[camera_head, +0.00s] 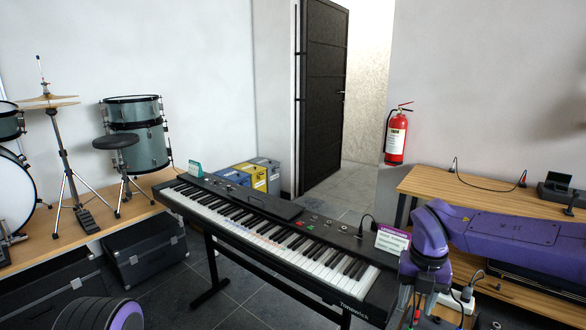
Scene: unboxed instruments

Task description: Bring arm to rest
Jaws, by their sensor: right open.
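My right arm (510,235), purple, comes in from the right edge and bends down at a purple joint beside the keyboard's right end. My right gripper (412,312) hangs below that joint, pointing down, open with nothing seen between its fingers. The bottom edge of the picture may cut off its tips. A dark, ribbed, purple-ringed part of my left arm (100,313) shows at the bottom left. My left gripper is out of the picture.
A long keyboard (270,230) on a black stand fills the middle, close to my right gripper. A wooden desk (425,184) with cables is at right. A red fire extinguisher (396,138) hangs on the wall. Drums (137,143) stand at left. Grey floor lies open by the dark door (322,90).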

